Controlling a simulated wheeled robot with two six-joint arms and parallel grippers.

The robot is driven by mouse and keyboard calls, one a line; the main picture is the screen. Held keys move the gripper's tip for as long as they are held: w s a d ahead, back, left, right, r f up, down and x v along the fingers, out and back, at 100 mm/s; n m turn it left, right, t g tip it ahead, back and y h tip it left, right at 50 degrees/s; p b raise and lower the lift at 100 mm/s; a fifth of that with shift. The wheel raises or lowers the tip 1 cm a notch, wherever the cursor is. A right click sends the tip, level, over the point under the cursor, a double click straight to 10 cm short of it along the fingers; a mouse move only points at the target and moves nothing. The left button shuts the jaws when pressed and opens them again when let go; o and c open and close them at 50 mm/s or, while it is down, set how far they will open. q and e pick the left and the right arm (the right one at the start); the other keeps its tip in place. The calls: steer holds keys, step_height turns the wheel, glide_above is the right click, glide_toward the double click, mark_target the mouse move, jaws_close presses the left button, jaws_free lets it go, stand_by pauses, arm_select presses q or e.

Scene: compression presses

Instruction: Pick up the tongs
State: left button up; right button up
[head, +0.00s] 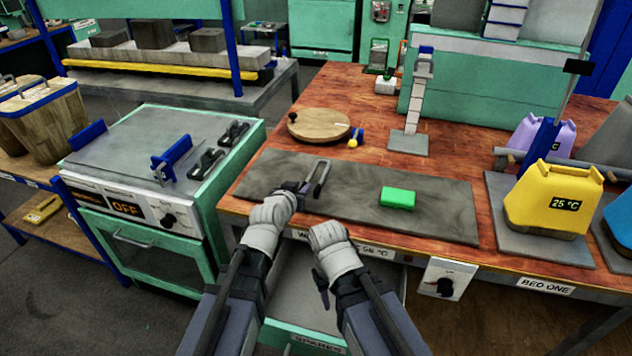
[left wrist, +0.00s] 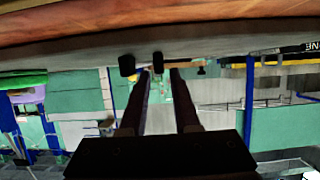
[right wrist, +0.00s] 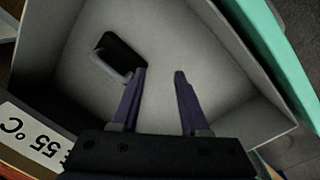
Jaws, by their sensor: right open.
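The tongs (head: 320,179), a narrow grey loop, are at the left part of the dark grey mat. In the head view my left gripper (head: 303,188) is at their near end; I cannot tell whether it touches them. In the left wrist view two black pads, perhaps the tong tips (left wrist: 158,62), show beyond my left gripper (left wrist: 160,72). Its fingers are apart, with background visible between them. My right gripper (right wrist: 160,73) is open and empty over the pale drawer (right wrist: 225,65) below the bench edge. A dark piece with a grey bar (right wrist: 112,66) lies near its left finger.
A green block (head: 397,198) lies on the mat (head: 440,212). A round wooden board (head: 318,125) is behind it. A hotplate cabinet (head: 125,150) with black-handled items (head: 206,164) is at left.

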mark_target(304, 184)
arm_select(q)
steer(key=b+x, duration=0.1)
steer(key=x, duration=0.2)
steer(key=shift+w+f, duration=0.15)
steer(key=shift+w, duration=0.05)
steer(key=shift+s, duration=0.1)
jaws_close()
